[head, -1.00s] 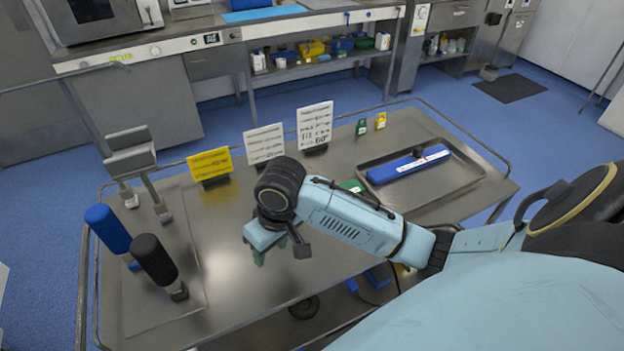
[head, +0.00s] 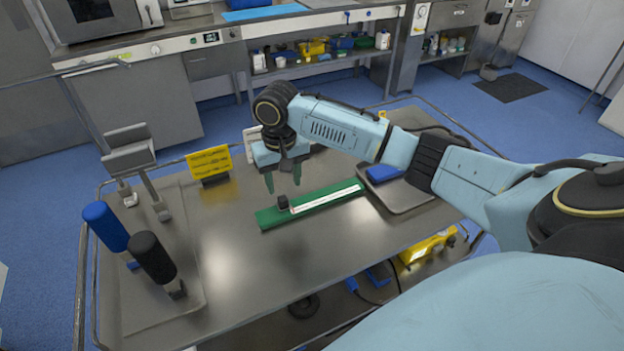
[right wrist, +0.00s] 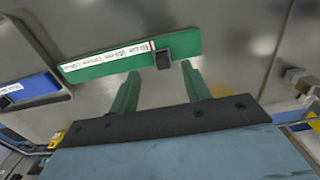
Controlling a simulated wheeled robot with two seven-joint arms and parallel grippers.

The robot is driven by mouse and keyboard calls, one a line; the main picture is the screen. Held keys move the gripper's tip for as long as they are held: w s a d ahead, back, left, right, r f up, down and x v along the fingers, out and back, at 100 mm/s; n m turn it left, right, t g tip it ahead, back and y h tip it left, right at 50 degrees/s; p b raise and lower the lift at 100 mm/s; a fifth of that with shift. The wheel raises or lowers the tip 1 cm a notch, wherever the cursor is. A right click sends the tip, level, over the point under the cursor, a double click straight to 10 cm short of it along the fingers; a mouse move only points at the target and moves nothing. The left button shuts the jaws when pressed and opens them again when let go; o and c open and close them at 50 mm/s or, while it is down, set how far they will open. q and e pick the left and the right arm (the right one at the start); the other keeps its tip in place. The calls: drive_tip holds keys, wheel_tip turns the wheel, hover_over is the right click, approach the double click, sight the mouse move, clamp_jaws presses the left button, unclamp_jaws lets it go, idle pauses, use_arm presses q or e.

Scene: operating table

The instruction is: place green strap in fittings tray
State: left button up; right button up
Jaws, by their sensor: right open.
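The green strap (head: 318,205), a long flat bar with a white label and a small black block, lies on the bare tabletop in the middle of the table. My right gripper (head: 283,179) is open and empty, with its green fingers pointing down just behind the strap's block end. In the right wrist view, the strap (right wrist: 125,60) lies beyond the fingertips (right wrist: 160,72), and its block shows between them. I cannot tell which tray is the fittings tray. A shallow tray (head: 150,314) holds upright fittings at left; another tray (head: 412,197) is at right. My left gripper is out of view.
A blue strap (head: 384,173) lies in the right tray, partly hidden by my arm. A yellow sign (head: 209,162) stands at the back, with a white sign (head: 251,143) partly behind my gripper. Blue (head: 106,227) and black (head: 152,258) handles stand at left. The front middle tabletop is clear.

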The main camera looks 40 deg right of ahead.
sight(284, 201)
drive_tip(key=f, duration=0.6)
drive_tip(key=shift+w+f+b, duration=0.25)
drive_tip(key=shift+w+b, duration=0.1)
drive_tip(key=shift+b, duration=0.05)
clamp_jaws()
